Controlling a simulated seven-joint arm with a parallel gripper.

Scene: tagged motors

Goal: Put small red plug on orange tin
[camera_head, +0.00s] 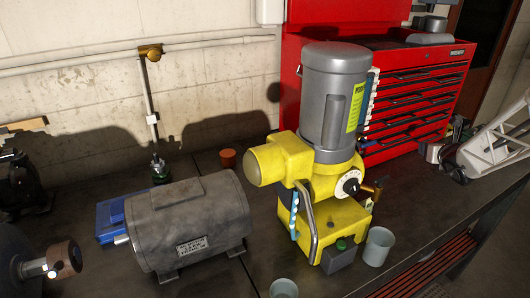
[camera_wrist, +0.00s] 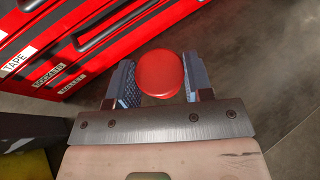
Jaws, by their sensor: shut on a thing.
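The small red plug (camera_wrist: 160,74) is between the two fingers of my gripper (camera_wrist: 160,80) in the wrist view. Its rounded red face shows, and the gripper is shut on it. A small orange tin (camera_head: 228,158) stands upright on the dark bench near the wall in the head view, left of the yellow and grey motor. Its top looks bare. I cannot make out my gripper or the plug clearly in the head view. The tin does not show in the wrist view.
The tall yellow and grey motor (camera_head: 334,110) stands right of the tin. A grey motor (camera_head: 188,222) lies in front of it to the left. A red drawer cabinet (camera_head: 420,85) stands at the back right; its labelled drawers (camera_wrist: 62,45) show in the wrist view.

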